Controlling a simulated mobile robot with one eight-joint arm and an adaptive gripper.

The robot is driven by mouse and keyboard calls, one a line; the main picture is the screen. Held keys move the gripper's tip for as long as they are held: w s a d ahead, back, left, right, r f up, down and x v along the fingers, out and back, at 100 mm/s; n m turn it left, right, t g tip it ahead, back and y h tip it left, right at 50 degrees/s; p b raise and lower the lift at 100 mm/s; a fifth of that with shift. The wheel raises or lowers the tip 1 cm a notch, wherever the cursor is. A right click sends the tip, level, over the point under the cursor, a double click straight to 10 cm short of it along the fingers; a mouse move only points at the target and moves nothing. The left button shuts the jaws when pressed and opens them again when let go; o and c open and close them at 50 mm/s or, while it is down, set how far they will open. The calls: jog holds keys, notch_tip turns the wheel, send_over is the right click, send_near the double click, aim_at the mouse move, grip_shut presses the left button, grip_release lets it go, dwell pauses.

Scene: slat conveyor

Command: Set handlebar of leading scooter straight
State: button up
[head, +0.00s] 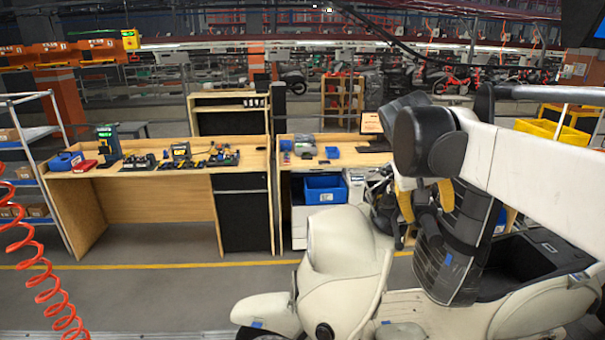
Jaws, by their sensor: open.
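The cream scooter (345,255) stands in front of me, facing left. Its handlebar area (381,200) shows as dark parts and wiring above the front shield. Much of the handlebar is hidden behind my arm, and I cannot tell its angle. My gripper (424,208) hangs below the black wrist joint, just right of the handlebar area. It is open, with yellow parts beside it. I cannot tell whether it touches the handlebar. A black ribbed panel, apparently the raised seat (455,250), stands upright behind the gripper.
Wooden workbenches (160,176) with tools and a blue bin (325,189) stand beyond the scooter. A shelf rack (38,180) and a coiled red hose (45,265) are at the left. The floor left of the scooter is clear. A yellow crate (560,130) is at the right.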

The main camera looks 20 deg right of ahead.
aim_at(431, 227)
jog(key=p+x, duration=0.1)
jog(key=x, duration=0.8)
jog(key=shift+w+d+f, duration=0.1)
jog(key=shift+d+f, duration=0.05)
jog(key=shift+f, duration=0.2)
grip_shut()
jog(key=c, duration=1.2)
grip_release()
jog(key=s+d, duration=0.1)
jog(key=d+f+n+t+b, duration=0.1)
jog(key=shift+s+d+f, duration=0.3)
jog(key=shift+s+f, duration=0.05)
jog(key=shift+s, duration=0.05)
